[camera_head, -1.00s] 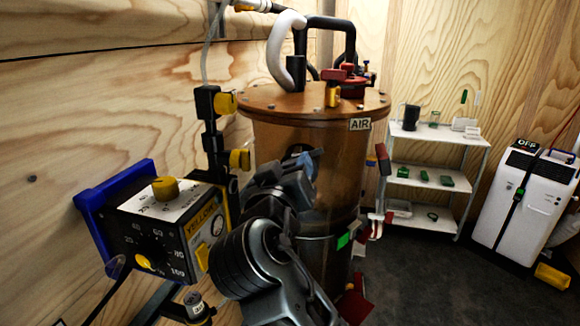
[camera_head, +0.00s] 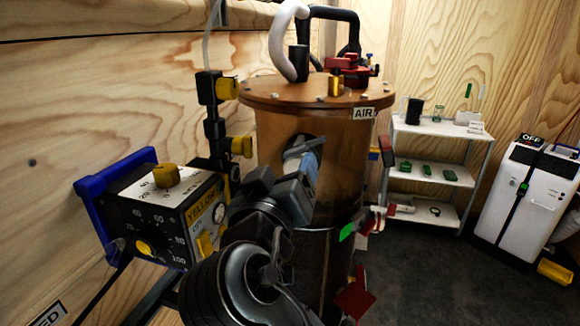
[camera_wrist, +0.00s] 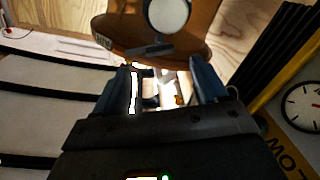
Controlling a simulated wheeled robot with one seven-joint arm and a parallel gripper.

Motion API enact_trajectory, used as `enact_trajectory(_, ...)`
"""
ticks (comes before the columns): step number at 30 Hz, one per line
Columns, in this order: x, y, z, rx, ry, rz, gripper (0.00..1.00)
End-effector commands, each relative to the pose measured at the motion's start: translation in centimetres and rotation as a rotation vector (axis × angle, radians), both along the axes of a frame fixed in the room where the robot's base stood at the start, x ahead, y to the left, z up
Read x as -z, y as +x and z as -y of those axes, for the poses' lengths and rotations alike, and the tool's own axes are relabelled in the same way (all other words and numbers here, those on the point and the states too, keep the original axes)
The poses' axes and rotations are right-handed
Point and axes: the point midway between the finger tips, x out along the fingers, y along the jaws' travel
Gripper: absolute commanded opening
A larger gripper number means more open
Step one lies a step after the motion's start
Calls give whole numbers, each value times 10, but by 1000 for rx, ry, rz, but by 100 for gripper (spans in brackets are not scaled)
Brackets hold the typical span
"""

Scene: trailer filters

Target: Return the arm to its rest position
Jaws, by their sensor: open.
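My arm rises from the bottom middle of the head view, in front of the brown cylindrical tank labelled AIR (camera_head: 330,150). My gripper (camera_head: 302,150) is at the tank's front, beside its dark round opening; whether it touches the tank cannot be told. In the wrist view my gripper (camera_wrist: 168,85) has its two blue-grey fingers spread apart, with nothing held between them. The tank's orange-brown lid (camera_wrist: 120,38) shows beyond the fingertips. My arm hides the tank's lower left part.
A control box with yellow knobs (camera_head: 165,215) on a blue wall mount stands close left of my arm. Yellow-handled valves (camera_head: 228,89) rise behind it. A white shelf (camera_head: 440,155) and a white machine marked OFF (camera_head: 525,195) stand right. Dark floor (camera_head: 420,270) is open there.

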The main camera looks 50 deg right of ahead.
Motion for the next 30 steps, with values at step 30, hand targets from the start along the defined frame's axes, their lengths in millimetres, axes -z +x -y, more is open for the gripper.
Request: enact_trajectory(30, 22, -6, -23, -83, -5, -58, 72)
